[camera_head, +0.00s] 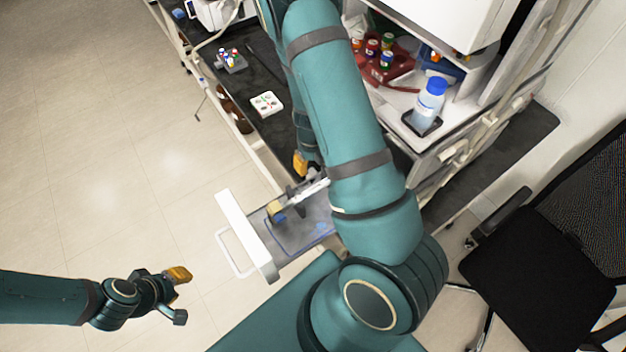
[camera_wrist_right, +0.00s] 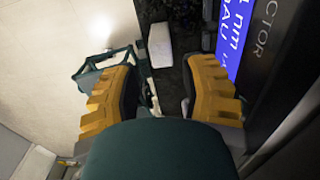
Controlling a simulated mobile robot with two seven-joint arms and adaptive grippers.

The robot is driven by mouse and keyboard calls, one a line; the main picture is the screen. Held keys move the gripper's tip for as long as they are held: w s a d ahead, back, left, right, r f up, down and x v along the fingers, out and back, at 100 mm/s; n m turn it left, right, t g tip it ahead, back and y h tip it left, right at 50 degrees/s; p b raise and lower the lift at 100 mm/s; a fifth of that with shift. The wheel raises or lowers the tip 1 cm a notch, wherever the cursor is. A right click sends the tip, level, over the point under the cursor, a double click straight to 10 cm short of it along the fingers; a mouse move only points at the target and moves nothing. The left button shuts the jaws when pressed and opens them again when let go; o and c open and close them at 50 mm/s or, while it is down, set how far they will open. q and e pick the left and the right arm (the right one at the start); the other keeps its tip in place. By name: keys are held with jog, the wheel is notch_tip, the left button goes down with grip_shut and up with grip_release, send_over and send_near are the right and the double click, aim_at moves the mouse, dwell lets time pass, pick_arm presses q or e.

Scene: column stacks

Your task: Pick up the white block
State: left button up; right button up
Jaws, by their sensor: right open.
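A white block (camera_wrist_right: 160,45) with rounded edges lies on the dark surface in the right wrist view, ahead of my fingers and apart from them. My right gripper (camera_wrist_right: 162,95) is open and empty, with its yellow finger pads wide apart. In the head view my right arm covers much of the middle, and my right gripper (camera_head: 288,186) shows only partly beside it. I cannot pick out the plain white block for sure in the head view. My left gripper (camera_head: 181,297) is open and empty over the floor at the lower left.
A transparent drawer (camera_head: 290,243) with a white front stands open below my right arm. A white holder (camera_head: 266,104) with coloured spots sits on the black bench. A blue-capped bottle (camera_head: 431,95) stands at right. A black chair (camera_head: 545,265) is at lower right. The left floor is free.

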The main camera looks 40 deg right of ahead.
aim_at(312, 172)
jog(key=shift+f+b, duration=0.65)
jog(key=shift+f, duration=2.25)
jog(key=c, duration=0.6)
